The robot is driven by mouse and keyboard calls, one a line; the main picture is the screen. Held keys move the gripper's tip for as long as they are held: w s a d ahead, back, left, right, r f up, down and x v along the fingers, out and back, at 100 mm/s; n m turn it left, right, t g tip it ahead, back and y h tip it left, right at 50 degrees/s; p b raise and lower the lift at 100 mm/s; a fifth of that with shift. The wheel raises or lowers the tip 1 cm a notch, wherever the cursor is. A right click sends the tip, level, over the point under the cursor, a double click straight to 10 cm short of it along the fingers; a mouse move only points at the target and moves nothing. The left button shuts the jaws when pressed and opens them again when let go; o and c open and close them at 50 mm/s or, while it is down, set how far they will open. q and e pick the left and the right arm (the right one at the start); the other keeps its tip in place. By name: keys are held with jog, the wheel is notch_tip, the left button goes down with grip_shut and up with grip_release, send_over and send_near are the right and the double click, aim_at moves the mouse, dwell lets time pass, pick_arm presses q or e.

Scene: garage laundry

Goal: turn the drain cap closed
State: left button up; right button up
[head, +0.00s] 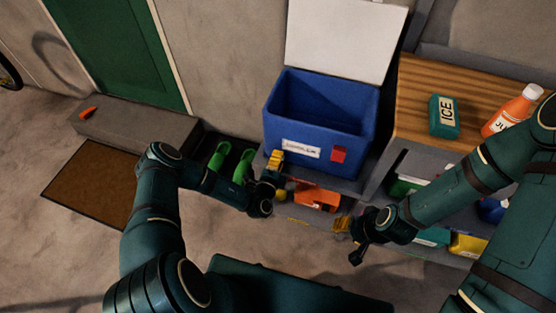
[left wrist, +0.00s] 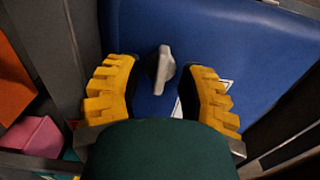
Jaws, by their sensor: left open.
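The drain cap is a small grey winged knob (left wrist: 160,68) on the blue wall of the cooler (left wrist: 240,50), upright and slightly tilted. My left gripper (head: 275,178) is at the lower left of the cooler (head: 325,100). In the left wrist view its yellow fingers stand open, one on each side of the cap, with visible gaps and nothing held. In the head view the cap cannot be made out, behind or near the left gripper. My right gripper (head: 345,228) hangs low in front of the shelf; its jaws are too small to judge.
The cooler's white lid (head: 340,35) is open. Green clogs (head: 242,165) lie left of it, and an orange item (head: 318,197) sits below. A wooden counter (head: 415,90) at right carries a teal ICE pack (head: 445,116) and an orange juice bottle (head: 510,110).

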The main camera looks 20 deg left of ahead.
pick_arm(q)
grip_shut()
